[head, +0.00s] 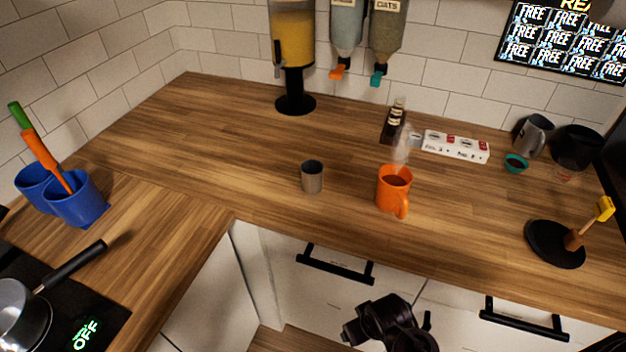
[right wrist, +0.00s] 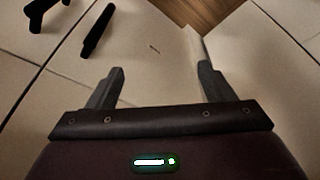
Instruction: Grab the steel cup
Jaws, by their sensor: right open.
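A small grey steel cup (head: 312,178) stands upright on the wooden counter near the middle of the head view. An orange mug (head: 393,189) with a dark steaming drink stands to its right, a short gap away. My right gripper (right wrist: 161,71) is open in the right wrist view, with nothing between its fingers. A dark part of my right arm shows at the bottom of the head view, below the counter edge and in front of the white cabinets, well apart from the cup. The steel cup is not visible in the right wrist view. My left gripper is not in view.
Black drawer handles (head: 335,264) stick out below the counter edge. Blue cups (head: 78,200) and a saucepan (head: 22,316) are at left. Counter left of the cup is clear.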

